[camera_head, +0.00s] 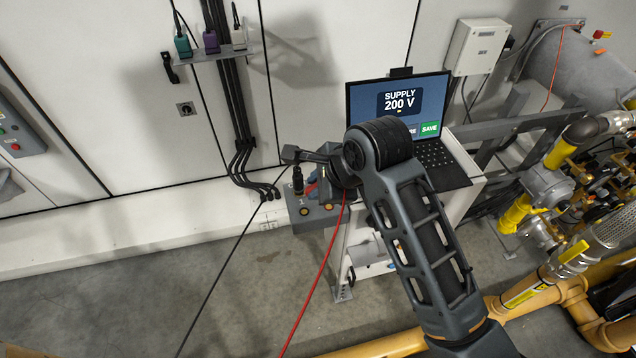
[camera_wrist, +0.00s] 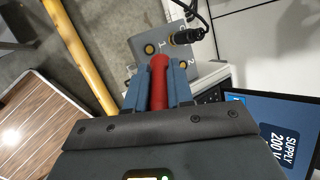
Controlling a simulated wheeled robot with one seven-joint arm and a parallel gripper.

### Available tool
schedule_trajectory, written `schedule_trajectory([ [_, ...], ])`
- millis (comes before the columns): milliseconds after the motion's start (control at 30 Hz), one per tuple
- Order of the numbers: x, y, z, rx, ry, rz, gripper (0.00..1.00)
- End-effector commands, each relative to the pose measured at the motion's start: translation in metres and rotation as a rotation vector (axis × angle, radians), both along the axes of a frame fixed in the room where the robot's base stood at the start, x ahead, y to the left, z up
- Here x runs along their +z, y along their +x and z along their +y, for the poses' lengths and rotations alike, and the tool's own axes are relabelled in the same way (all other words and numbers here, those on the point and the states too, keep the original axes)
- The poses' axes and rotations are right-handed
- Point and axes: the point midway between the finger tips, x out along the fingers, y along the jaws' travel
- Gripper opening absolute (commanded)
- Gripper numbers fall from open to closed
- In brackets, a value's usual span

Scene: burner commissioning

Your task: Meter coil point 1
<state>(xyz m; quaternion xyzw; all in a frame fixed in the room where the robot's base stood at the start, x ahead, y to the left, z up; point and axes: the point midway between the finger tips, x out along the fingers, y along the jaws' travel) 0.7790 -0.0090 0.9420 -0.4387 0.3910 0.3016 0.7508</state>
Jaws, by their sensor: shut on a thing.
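My gripper (camera_wrist: 160,88) is shut on a red probe (camera_wrist: 159,80) and points it at the grey terminal block (camera_wrist: 143,37). The block also shows in the head view (camera_head: 325,215), beside the laptop stand. Brass terminals (camera_wrist: 149,49) show on its top, with marks 1 and 2. The red probe's front end lies between two terminals in the wrist view; I cannot tell whether it touches the block. A black probe (camera_wrist: 189,36) stands at another terminal, also in the head view (camera_head: 298,181). The laptop (camera_head: 400,100) reads SUPPLY 200 V and has a green SAVE button.
A red lead (camera_head: 318,275) and a black lead (camera_head: 222,290) trail down to the floor. Yellow pipework (camera_head: 520,213) crowds the right side. A wall shelf (camera_head: 215,55) holds several coloured plugs. The floor at left is clear.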

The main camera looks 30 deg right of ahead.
Motion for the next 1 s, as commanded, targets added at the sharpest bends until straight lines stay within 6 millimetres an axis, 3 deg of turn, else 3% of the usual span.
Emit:
schedule_trajectory([
  [67, 0.001, 0.001, 0.002, -0.001, 0.003, -0.002, 0.0],
  [600, -0.047, 0.0, 0.002, 0.0, 0.002, 0.001, 0.0],
  [1000, -0.051, 0.001, 0.002, 0.0, 0.002, -0.001, 0.0],
])
